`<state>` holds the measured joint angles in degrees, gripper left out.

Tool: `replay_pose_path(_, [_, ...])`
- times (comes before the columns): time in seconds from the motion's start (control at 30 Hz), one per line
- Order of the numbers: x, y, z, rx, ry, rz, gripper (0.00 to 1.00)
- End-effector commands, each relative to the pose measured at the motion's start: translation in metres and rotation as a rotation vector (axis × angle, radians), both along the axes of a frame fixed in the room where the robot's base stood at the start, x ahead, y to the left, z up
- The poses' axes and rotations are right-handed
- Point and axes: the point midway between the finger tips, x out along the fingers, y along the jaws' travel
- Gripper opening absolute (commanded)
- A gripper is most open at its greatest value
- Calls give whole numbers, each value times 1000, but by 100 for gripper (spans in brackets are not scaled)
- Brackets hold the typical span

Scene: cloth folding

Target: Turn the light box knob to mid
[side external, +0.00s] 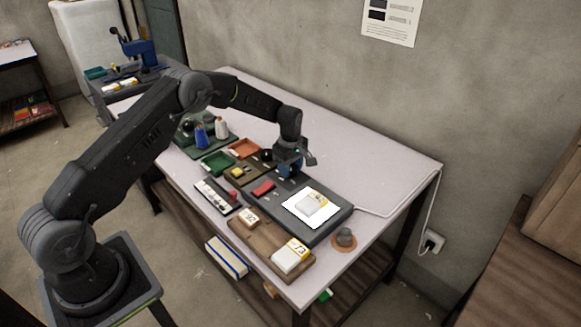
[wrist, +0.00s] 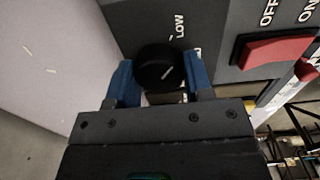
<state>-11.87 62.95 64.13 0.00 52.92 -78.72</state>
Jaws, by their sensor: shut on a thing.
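The black round knob (wrist: 155,66) of the light box sits between the two blue fingers of my gripper (wrist: 160,82) in the wrist view. My gripper is shut on it. A short white pointer line on the knob lies at a slant. The word LOW is printed on the grey panel above the knob; other markings are partly hidden by the knob and fingers. In the side view my gripper (side external: 287,171) is down at the back end of the dark light box (side external: 272,208) and hides the knob.
A red OFF/ON switch (wrist: 275,51) is close to the right finger. The lit white panel (side external: 293,207) holds a pale block. Wooden tray (side external: 260,246), cup (side external: 345,237), green and orange trays and spools stand around. The table's back right is clear.

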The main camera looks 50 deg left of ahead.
Motion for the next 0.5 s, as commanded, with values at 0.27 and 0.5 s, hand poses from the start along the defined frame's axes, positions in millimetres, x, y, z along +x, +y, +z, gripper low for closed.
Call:
replay_pose_path(0.27, [0, 0, 0, 0, 1, -256, 23])
replay_pose_path(0.5, [0, -1, 1, -1, 1, -480, 23])
